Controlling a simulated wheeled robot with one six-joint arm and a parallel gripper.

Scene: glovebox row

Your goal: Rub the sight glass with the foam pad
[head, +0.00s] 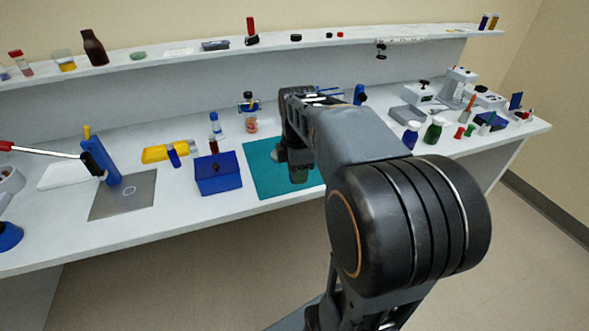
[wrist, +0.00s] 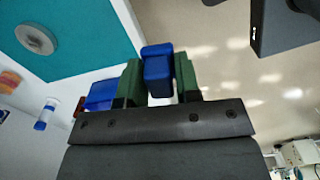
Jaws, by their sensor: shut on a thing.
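My gripper (wrist: 158,80) has green fingers and is shut on a blue block, which I take to be the foam pad (wrist: 157,72). In the head view my gripper (head: 299,173) hangs over the teal mat (head: 258,178), and the pad cannot be made out there. A round grey disc with a paler ring and a darker centre, which looks like the sight glass (wrist: 36,39), lies on the mat in the wrist view. The pad is apart from the disc. In the head view my arm covers much of the mat.
A blue box (head: 218,174) stands left of the mat. A jar (head: 251,124) and a blue-capped bottle (head: 215,123) stand behind it. Further left are a grey plate (head: 122,196) and a blue cylinder (head: 101,163).

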